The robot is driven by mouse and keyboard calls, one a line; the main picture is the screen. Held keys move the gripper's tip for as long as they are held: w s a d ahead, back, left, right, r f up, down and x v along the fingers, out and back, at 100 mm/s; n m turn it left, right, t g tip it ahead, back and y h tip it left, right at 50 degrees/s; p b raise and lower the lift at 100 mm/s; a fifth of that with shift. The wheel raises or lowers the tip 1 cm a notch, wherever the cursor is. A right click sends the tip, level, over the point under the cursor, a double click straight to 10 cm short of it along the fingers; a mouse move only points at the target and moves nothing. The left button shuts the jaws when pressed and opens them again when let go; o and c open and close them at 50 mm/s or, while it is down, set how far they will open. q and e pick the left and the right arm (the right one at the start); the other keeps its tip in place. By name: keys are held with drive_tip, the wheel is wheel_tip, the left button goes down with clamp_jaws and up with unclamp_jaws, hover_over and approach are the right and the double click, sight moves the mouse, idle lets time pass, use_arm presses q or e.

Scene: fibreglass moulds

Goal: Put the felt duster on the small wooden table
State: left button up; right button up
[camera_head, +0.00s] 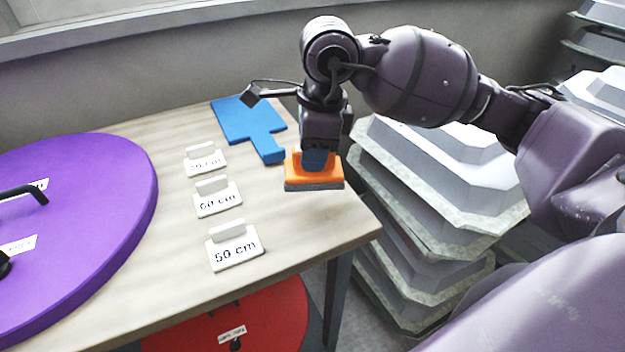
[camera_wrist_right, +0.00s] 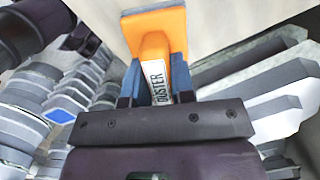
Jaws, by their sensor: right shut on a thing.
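The felt duster (camera_head: 314,182) has an orange body and a grey felt underside. My right gripper (camera_head: 318,160) is shut on its handle, over the right part of the small wooden table (camera_head: 296,235). In the right wrist view the orange duster (camera_wrist_right: 155,25) shows a "DUSTER" label between the blue fingers of the gripper (camera_wrist_right: 158,85). The felt is at or just above the table top; I cannot tell whether it touches. My left gripper is not in view.
A purple disc (camera_head: 90,220) covers the table's left side. Several "cm" label holders (camera_head: 235,247) stand in the middle, near a blue paddle-shaped piece (camera_head: 245,120). Stacked grey moulds (camera_head: 440,180) stand right of the table. A red disc (camera_head: 255,320) is below.

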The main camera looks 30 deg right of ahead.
sight(313, 182)
drive_tip(key=shift+f, duration=3.2)
drive_tip(key=shift+f, duration=0.1)
drive_tip(key=o, duration=0.9)
